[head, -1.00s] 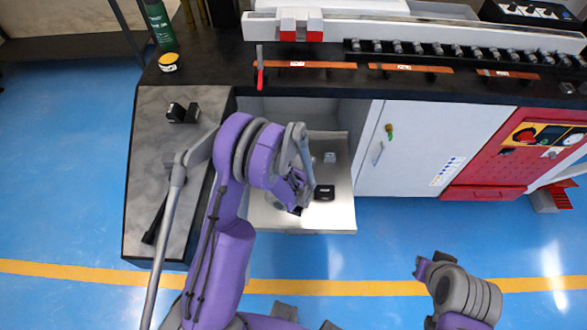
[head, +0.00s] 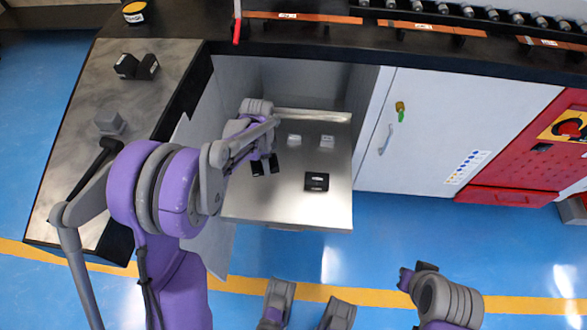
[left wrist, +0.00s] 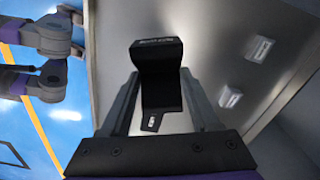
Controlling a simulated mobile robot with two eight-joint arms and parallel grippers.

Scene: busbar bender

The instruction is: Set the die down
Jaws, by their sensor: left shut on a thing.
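My left gripper (head: 265,164) is shut on a black die (left wrist: 157,56) with small white lettering. The die sits between the two fingers in the left wrist view, and its dark end also shows below the gripper in the head view (head: 257,169). The gripper holds it over the left part of an open metal drawer (head: 335,213); whether the die touches the drawer floor I cannot tell. Another black die (head: 316,181) lies in the drawer to the right of the gripper.
Two small pale blocks (head: 294,140) (head: 327,142) lie towards the drawer's back. A black two-part die (head: 136,66) and a grey block (head: 109,123) are on the left counter. The white cabinet door (head: 420,130) stands right of the drawer. Bare drawer floor lies near the front edge.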

